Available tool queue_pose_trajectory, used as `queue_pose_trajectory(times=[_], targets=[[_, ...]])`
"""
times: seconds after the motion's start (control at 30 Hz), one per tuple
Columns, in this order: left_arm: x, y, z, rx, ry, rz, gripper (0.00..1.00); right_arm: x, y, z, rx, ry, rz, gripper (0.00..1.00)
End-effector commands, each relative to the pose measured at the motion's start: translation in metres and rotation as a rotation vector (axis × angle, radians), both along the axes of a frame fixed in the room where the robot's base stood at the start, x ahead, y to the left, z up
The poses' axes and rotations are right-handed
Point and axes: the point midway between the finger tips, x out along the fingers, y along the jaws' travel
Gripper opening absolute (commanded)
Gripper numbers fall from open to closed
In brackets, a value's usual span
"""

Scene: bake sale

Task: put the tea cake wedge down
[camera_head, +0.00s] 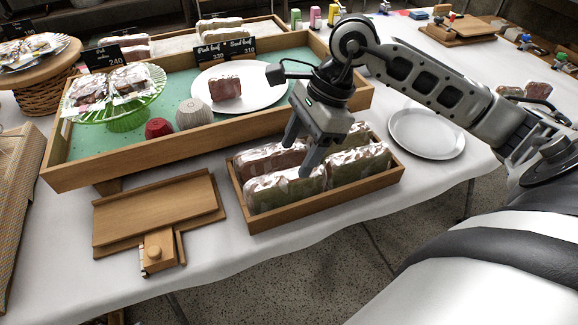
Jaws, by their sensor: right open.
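My right gripper (298,158) is open, pointing down over a small wooden tray (325,205). The tray holds several wrapped loaf-shaped pieces: a front-left one (285,190), a back-left one (262,160) and a right one (358,167). The fingertips are close to the two left pieces; I cannot tell whether they touch. The gripper partly hides these pieces. A reddish-brown block (225,88) sits on a white plate (262,98) in the large tray. No label marks a tea cake wedge, so I cannot tell which piece it is. My left gripper is not in view.
The large green-lined wooden tray (130,153) also holds a green glass stand (127,119), a red cup (158,128) and a pale ribbed cup (193,113). An empty white plate (427,133) lies right of the small tray. A wooden board (155,215) lies front left.

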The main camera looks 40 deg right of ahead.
Motion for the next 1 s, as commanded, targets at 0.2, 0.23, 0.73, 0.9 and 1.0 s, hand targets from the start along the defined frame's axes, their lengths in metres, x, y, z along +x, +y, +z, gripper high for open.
queue_pose_trajectory(times=[0.2, 0.23, 0.73, 0.9, 1.0], targets=[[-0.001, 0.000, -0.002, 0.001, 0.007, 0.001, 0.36, -0.003, -0.015, 0.036, -0.003, -0.002, -0.001, 0.58], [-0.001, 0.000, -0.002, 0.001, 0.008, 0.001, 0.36, -0.003, -0.015, 0.038, -0.001, -0.002, -0.001, 0.58], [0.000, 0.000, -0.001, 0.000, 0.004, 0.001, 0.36, -0.005, -0.019, 0.047, 0.000, 0.000, 0.000, 0.58], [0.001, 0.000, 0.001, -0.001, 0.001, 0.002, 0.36, -0.005, -0.019, 0.047, 0.001, 0.000, 0.000, 0.58], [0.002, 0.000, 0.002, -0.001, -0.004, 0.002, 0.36, -0.005, -0.019, 0.047, 0.000, 0.000, 0.000, 0.58]])
